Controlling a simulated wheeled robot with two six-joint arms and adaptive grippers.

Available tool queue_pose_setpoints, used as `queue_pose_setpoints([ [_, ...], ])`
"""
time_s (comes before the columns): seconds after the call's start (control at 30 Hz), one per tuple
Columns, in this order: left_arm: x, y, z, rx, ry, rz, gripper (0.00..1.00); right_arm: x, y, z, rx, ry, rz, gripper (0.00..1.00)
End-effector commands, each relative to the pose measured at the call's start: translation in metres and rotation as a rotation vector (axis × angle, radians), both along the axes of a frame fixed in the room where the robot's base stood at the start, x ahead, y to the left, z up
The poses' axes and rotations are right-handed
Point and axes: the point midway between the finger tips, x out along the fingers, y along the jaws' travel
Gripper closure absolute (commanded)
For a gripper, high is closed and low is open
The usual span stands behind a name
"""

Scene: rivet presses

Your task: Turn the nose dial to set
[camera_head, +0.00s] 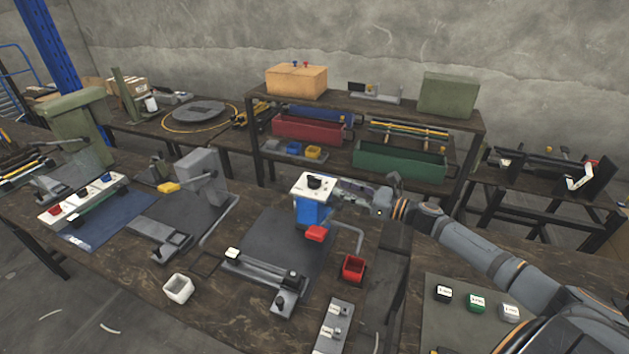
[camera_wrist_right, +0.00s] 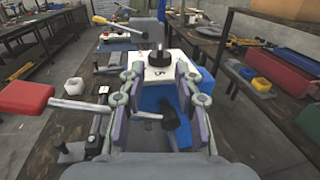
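The blue rivet press (camera_head: 312,212) stands on the middle table. Its white top plate (camera_head: 303,189) carries a black dial (camera_head: 315,182). In the right wrist view the black dial (camera_wrist_right: 153,56) sits upright on the white plate (camera_wrist_right: 152,74), which has dark marks too small to read fully. My right gripper (camera_head: 343,190) reaches in from the right, beside the press head. In the wrist view its two fingers (camera_wrist_right: 160,78) are spread, with the dial beyond the fingertips and apart from them. Nothing is held between them. My left gripper is not in view.
A grey press (camera_head: 202,175) is to the left. A shelf with a green bin (camera_head: 400,162) stands behind.

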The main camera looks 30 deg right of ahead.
Motion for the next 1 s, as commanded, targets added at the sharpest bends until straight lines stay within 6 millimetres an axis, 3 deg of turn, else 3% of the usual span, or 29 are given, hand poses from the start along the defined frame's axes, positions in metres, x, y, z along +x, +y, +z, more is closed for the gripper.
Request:
queue_pose_setpoints([
  [0.27, 0.012, -0.002, -0.049, -0.003, -0.019, 0.0, 0.6, 0.022, 0.014, -0.009, -0.002, -0.008, 0.002, 0.67],
  [0.33, 0.018, -0.005, -0.036, -0.006, -0.027, 0.0, 0.6, 0.029, 0.017, 0.004, 0.005, -0.011, -0.001, 0.67],
  [0.73, 0.019, -0.007, -0.014, -0.008, -0.03, 0.001, 0.6, 0.078, 0.048, 0.005, 0.006, -0.004, -0.002, 0.67],
  [1.0, 0.015, -0.006, -0.012, -0.008, -0.023, 0.002, 0.6, 0.089, 0.056, 0.001, 0.0, -0.001, 0.001, 0.67],
])
